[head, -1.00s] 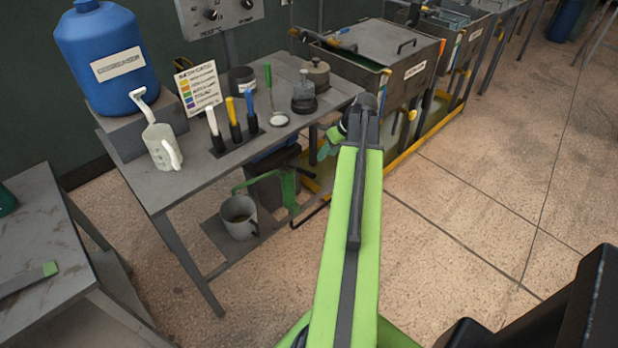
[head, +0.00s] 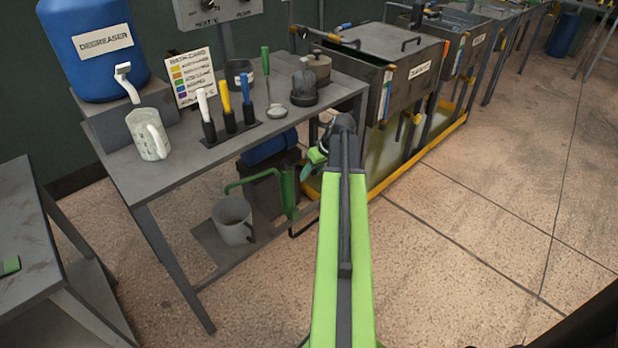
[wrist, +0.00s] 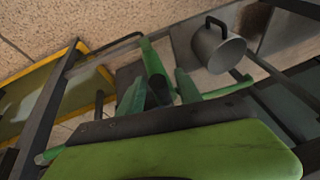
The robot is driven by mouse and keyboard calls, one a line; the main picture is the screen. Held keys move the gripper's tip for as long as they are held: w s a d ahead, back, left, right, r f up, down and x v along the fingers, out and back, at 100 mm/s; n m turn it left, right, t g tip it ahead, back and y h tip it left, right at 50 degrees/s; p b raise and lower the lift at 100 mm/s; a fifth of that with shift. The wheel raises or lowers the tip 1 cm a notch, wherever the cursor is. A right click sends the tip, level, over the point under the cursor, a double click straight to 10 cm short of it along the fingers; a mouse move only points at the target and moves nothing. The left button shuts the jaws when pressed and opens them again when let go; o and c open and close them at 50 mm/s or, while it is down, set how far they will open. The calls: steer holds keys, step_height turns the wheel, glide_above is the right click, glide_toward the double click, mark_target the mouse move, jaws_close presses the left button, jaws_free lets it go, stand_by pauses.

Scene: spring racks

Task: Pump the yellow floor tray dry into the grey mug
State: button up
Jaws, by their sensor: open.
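The grey mug (head: 230,222) stands upright on the low shelf under the bench; it also shows in the wrist view (wrist: 212,50). Beside it is a green hand pump (head: 289,190) with a bent green pipe reaching toward the mug. The yellow floor tray (head: 451,132) lies under the tanks; its yellow rim (wrist: 98,100) shows in the wrist view, with dull greenish liquid inside. My gripper (head: 317,158) is open near the bench's right end, above the pump in the picture. In the wrist view my gripper's (wrist: 160,92) green fingers appear either side of the pump's column; contact is unclear.
The bench (head: 180,168) carries a blue degreaser drum (head: 90,60), a white jug (head: 148,135), a colour card and upright handled tools. Its legs and top edge are close to my arm. A second table (head: 30,240) stands left. Open floor lies right.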

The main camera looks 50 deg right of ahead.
jaws_close()
stand_by(1.3)
